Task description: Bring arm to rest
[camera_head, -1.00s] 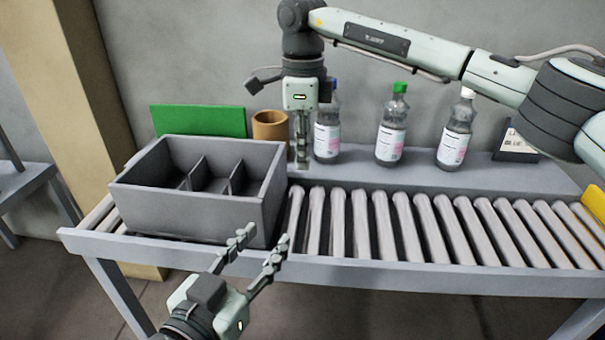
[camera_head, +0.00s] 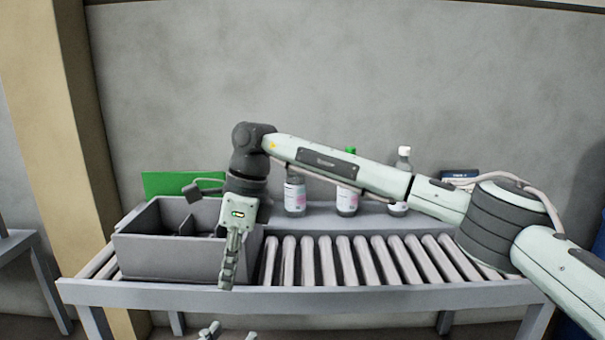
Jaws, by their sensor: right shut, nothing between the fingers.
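My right gripper (camera_head: 227,283) is shut and empty. It points down in front of the right end of the grey divided box, hiding part of its wall. My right arm reaches in from the right across the roller conveyor and hides parts of the bottles. My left gripper (camera_head: 226,333) shows only as fingertips at the bottom edge, apart from each other.
The grey box (camera_head: 165,258) stands on the left of the roller conveyor (camera_head: 345,262). Behind it stands a green panel (camera_head: 160,183). Bottles stand on the back shelf: one left (camera_head: 295,197), one middle (camera_head: 347,201), one white-capped (camera_head: 404,158). The rollers right of the box are clear.

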